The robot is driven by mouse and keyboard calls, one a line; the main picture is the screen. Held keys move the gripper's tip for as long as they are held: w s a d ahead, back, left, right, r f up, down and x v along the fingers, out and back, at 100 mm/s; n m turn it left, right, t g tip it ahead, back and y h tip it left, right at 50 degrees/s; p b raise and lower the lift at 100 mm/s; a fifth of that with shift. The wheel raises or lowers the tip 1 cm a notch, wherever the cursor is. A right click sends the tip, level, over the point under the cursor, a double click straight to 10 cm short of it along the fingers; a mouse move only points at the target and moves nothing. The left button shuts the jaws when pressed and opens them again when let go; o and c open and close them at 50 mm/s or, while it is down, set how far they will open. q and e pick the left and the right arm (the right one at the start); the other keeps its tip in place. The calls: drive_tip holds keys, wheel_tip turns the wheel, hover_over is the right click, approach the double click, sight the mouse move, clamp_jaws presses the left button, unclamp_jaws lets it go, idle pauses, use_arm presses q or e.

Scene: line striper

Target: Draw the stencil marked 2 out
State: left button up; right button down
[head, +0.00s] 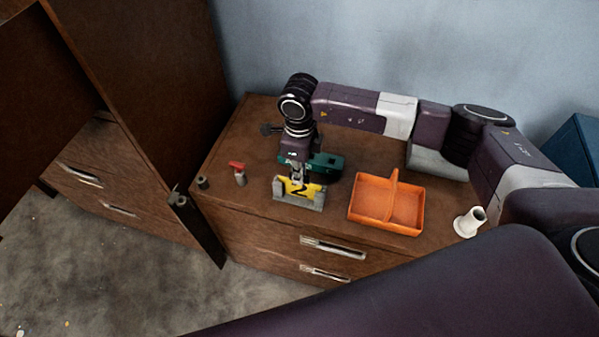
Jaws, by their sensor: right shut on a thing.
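The stencil marked 2 (303,192) is a yellow plate with a black 2. It stands upright in a grey slotted holder (285,198) on the wooden cabinet top. My right gripper (297,178) comes down over it from above and is shut on its top edge. The lower part of the stencil is hidden by the holder. My left gripper does not show.
An orange divided tray (370,207) stands right of the holder, with a white flanged tube (470,222) beyond it. A dark green thing (327,166) lies behind the gripper. A red-topped grey item (239,174) stands at left. Cabinet drawers (333,247) face the front.

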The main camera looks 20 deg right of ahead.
drive_tip(key=shift+r, duration=0.7)
wheel_tip(320, 180, up, 8)
drive_tip(key=p, duration=0.4)
drive_tip(key=shift+p, duration=0.4)
idle(0.9)
